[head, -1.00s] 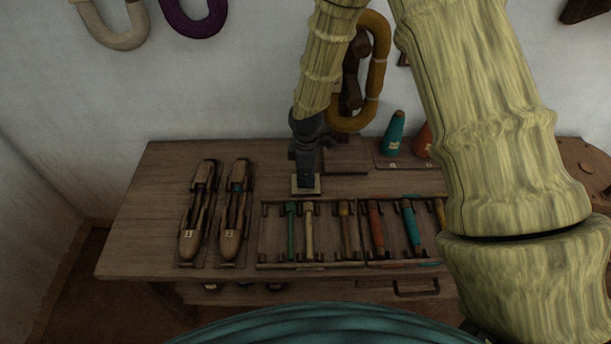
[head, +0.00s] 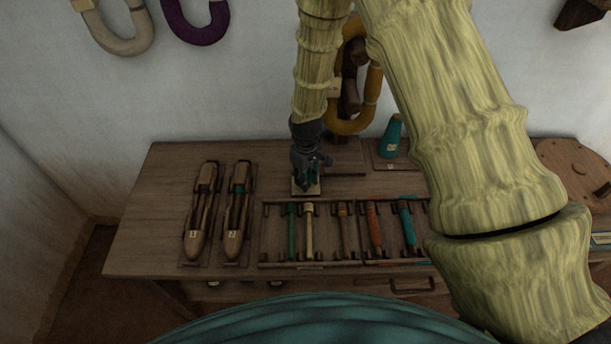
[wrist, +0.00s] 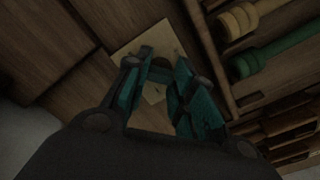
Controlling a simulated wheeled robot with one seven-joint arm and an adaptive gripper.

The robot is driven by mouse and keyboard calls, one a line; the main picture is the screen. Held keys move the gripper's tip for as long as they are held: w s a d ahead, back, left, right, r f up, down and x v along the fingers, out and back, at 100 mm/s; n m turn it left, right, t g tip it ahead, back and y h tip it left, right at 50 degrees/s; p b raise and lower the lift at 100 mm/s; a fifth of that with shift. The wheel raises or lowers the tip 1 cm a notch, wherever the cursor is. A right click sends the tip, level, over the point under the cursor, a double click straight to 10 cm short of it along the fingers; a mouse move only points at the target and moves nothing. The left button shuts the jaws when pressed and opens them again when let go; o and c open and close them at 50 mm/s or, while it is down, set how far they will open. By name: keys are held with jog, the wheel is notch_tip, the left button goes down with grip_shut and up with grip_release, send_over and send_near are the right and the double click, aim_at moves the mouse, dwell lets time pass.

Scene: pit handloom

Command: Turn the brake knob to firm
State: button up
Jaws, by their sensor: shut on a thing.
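A pale square plate (head: 299,192) lies on the table below my gripper, and it shows set askew in the wrist view (wrist: 150,35). My gripper (head: 308,184) points down over this plate. In the wrist view its teal fingers (wrist: 161,82) stand on either side of a small dark part above the plate, which I take to be the brake knob. The gripper is shut on it. The knob is mostly hidden by the fingers, and its setting cannot be read.
Two wooden shuttles (head: 201,218) lie to the left on the table (head: 150,215). A rack of coloured bobbins (head: 292,222) is close in front of the plate. A teal cone (head: 391,137) stands behind to the right. A yellow yarn hank (head: 345,124) hangs behind my arm.

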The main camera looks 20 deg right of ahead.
jog(key=shift+w+r+m, duration=0.1)
jog(key=shift+w+m, duration=0.05)
jog(key=shift+m, duration=0.95)
jog(key=o, duration=1)
jog(key=shift+r, duration=5.95)
